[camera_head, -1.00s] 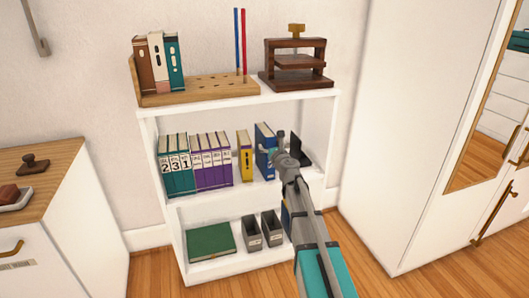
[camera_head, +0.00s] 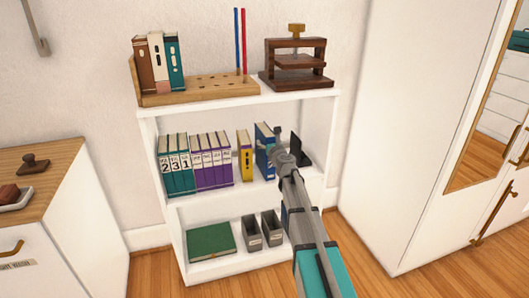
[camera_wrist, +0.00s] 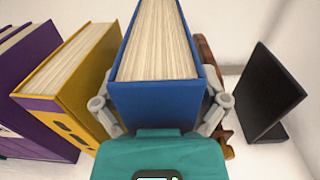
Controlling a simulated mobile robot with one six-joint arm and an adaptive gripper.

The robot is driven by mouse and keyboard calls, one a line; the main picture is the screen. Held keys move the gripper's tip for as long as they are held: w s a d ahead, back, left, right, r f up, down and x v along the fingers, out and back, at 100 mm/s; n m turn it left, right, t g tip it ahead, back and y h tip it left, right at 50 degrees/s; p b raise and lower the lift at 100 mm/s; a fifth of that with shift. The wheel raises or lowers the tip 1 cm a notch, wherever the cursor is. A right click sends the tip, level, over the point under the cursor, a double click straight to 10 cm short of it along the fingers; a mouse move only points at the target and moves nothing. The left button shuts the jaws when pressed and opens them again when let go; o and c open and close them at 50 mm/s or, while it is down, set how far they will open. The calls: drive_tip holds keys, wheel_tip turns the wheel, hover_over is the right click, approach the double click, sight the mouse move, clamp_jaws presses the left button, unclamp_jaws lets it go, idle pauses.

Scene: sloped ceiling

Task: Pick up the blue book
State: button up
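The blue book (camera_head: 264,148) stands upright on the middle shelf, right of a yellow book. The wrist view shows the same blue book (camera_wrist: 158,95) from above, its spine facing my gripper's teal body. My gripper (camera_head: 279,146) is at the shelf in front of the blue book and hides part of it in the head view. In the wrist view, the grey fingers of my gripper (camera_wrist: 161,110) flare out on either side of the book. The gripper looks open around it; the book hides the fingertips, so contact cannot be seen.
The yellow book (camera_head: 245,156) stands close on the left, then purple binders (camera_head: 210,160). A black bookend (camera_wrist: 268,95) stands to the right. The upper board with a wooden press (camera_head: 295,64) is above. A green book (camera_head: 211,243) and grey boxes (camera_head: 252,233) are below.

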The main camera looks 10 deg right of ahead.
sight(268, 132)
drive_tip(key=c, duration=0.9)
drive_tip(key=shift+r, duration=0.1)
wheel_tip(268, 132, up, 3)
drive_tip(key=p, duration=0.3)
drive_tip(key=shift+r+p, duration=0.15)
drive_tip(key=shift+p, duration=0.15)
drive_tip(key=s+r+p, duration=0.9)
drive_tip(key=s, duration=0.5)
drive_tip(key=shift+a+r, duration=0.25)
drive_tip(key=shift+a, duration=0.1)
